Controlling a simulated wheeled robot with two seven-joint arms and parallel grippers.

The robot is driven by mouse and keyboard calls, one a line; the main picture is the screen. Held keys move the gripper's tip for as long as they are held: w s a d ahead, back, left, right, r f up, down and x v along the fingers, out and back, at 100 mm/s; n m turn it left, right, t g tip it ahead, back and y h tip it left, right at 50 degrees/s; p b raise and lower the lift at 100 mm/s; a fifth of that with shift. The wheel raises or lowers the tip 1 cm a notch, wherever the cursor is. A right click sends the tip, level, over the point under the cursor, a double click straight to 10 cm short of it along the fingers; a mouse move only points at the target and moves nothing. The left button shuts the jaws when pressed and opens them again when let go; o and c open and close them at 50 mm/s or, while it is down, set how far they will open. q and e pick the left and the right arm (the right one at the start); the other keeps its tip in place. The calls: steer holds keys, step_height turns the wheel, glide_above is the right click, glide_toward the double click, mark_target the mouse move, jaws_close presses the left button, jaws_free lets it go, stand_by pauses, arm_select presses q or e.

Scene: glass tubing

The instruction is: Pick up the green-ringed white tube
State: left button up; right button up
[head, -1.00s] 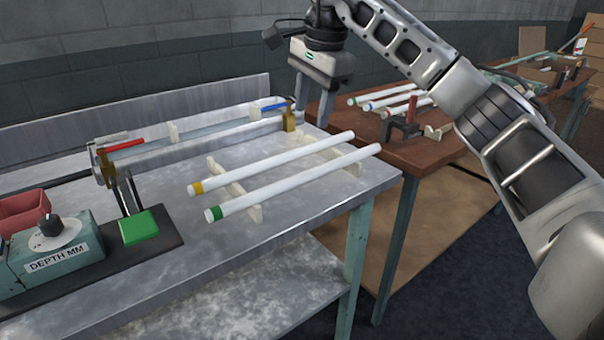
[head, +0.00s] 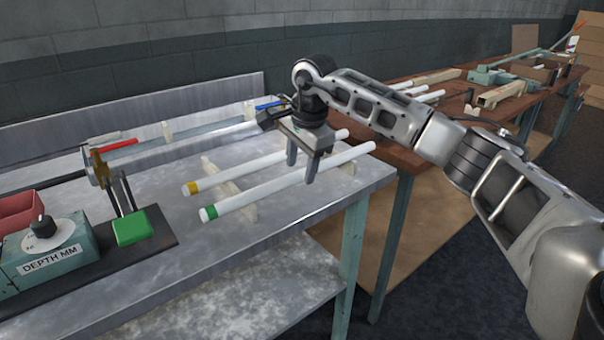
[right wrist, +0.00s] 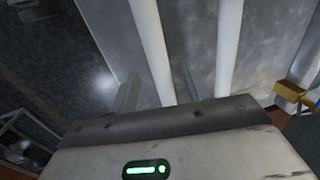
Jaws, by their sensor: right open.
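The green-ringed white tube (head: 255,196) lies on the metal bench, nearer the front edge, with its green band (head: 208,213) at the left end. The yellow-ringed white tube (head: 235,173) lies parallel behind it. My right gripper (head: 301,170) is open over the green-ringed tube, pointing down. In the right wrist view, my fingers (right wrist: 158,88) stand on either side of the green-ringed tube (right wrist: 152,45); the yellow-ringed tube (right wrist: 228,45) is to the right, outside them. Whether the fingers touch the tube cannot be told. My left gripper is not in view.
Pale notched supports (head: 243,205) carry the tubes. A trough with a brass stop (head: 100,168) runs behind them. A green block (head: 132,226) and a DEPTH MM box (head: 50,262) stand at left. A brown table (head: 405,155) with more tubes adjoins at right.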

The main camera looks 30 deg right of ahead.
steer(key=shift+w+f, duration=0.15)
steer(key=shift+f, duration=0.6)
jaws_close()
steer(key=shift+r, duration=0.2)
